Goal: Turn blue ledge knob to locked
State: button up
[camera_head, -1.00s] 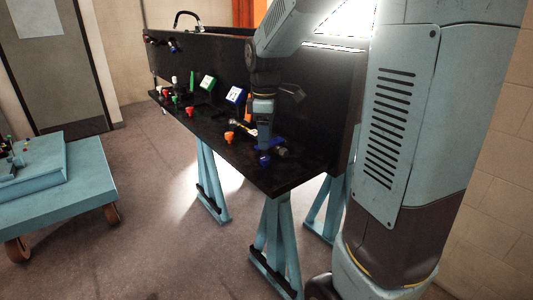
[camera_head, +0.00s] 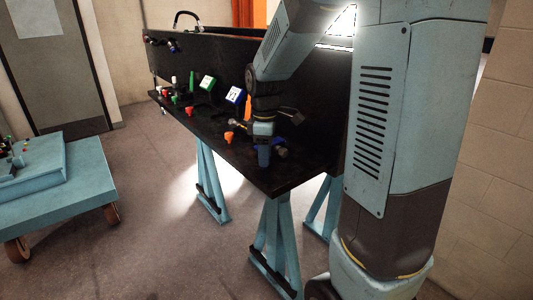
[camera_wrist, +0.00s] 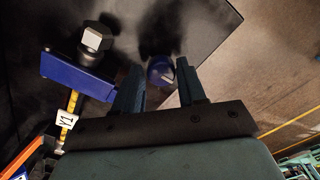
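The blue ledge knob (camera_wrist: 160,70) shows in the wrist view between the tips of my open gripper (camera_wrist: 159,68), apart from both fingers. How far it lies beyond the tips is hard to tell. In the head view my gripper (camera_head: 264,157) points down over the near right part of the black ledge (camera_head: 283,180) and hides the knob. A blue block (camera_wrist: 75,76) with a grey hexagonal fitting (camera_wrist: 95,40) lies left of the fingers in the wrist view. The knob's marked position is not readable.
An orange-red knob (camera_head: 229,137), a red knob (camera_head: 189,112), a green tagged block (camera_head: 207,83) and a blue tagged block (camera_head: 235,95) stand along the ledge to the left. A black upright panel (camera_head: 205,60) rises behind. A blue cart (camera_head: 75,190) stands apart at left.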

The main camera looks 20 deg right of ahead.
jog(key=shift+d, duration=0.1)
jog(key=c, duration=0.7)
jog(key=shift+o, duration=0.2)
jog(key=m, duration=0.4)
jog(key=shift+m, duration=0.3)
jog(key=m, duration=0.4)
jog(key=shift+m, duration=0.3)
jog(key=m, duration=0.4)
jog(key=shift+m, duration=2.4)
